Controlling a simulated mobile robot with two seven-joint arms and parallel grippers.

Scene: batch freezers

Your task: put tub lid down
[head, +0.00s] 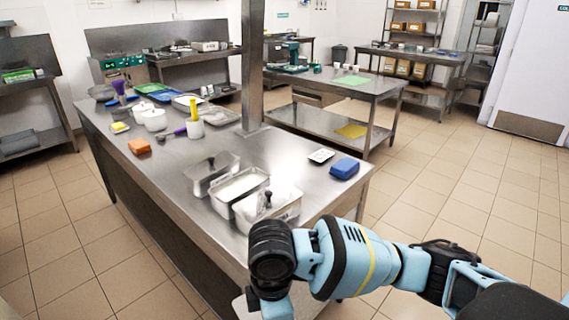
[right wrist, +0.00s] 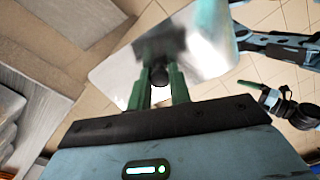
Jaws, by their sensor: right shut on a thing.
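My right gripper (right wrist: 160,84) is shut on the dark round knob of a shiny metal tub lid (right wrist: 207,38). The lid hangs in the air, with tiled floor behind it in the right wrist view. In the head view my right arm reaches in from the right and bends down at the table's near edge; its fingers are not visible there. Three rectangular metal tubs stand side by side on the steel table (head: 180,184): a back tub (head: 206,184), a middle tub (head: 240,187) with pale contents, and a front tub (head: 274,212). Dark knobs show at the back and front tubs.
A blue block (head: 344,168) and a small white tray (head: 321,156) lie right of the tubs. A steel post (head: 252,65) rises behind the tubs.

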